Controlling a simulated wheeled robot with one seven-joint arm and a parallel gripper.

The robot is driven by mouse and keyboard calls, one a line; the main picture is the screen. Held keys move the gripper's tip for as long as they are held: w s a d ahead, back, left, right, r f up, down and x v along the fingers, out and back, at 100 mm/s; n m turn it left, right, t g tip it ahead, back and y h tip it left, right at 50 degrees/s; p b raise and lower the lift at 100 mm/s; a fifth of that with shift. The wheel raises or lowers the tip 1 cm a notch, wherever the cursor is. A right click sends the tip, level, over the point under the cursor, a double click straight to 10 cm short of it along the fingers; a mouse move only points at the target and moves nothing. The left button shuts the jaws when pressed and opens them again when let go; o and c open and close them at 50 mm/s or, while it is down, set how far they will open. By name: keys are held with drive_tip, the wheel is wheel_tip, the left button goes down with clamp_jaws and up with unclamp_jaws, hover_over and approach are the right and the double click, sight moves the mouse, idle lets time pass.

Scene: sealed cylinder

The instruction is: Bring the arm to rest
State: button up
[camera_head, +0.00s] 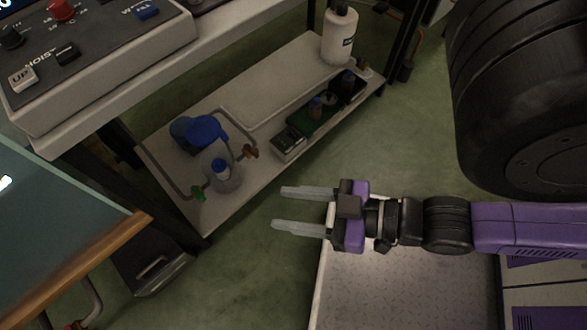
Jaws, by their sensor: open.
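My gripper (279,208) is in the lower middle of the head view, at the end of my purple and black arm, which reaches in from the right edge. Its two pale fingers point left and stand apart, parallel, with green floor showing between them. It is open and empty. The arm stretches out level above a light metal plate, and the gripper touches nothing that I can see.
Left of the gripper, a low shelf (165,150) holds a white bottle (338,38), a blue-capped bottle (221,174) and a dark tray (314,115). A control panel (100,62) and a wood-edged table (95,262) stand left. A large black tyre (525,95) is upper right. Green floor (395,130) is clear between.

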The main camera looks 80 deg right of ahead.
drive_tip(key=shift+s+a+r+n, duration=0.1)
drive_tip(key=shift+r+n, duration=0.3)
drive_tip(key=shift+r, duration=0.05)
wheel_tip(320, 180, up, 25)
drive_tip(key=p, duration=2.5)
drive_tip(key=shift+f, duration=0.15)
drive_tip(key=shift+c, duration=0.5)
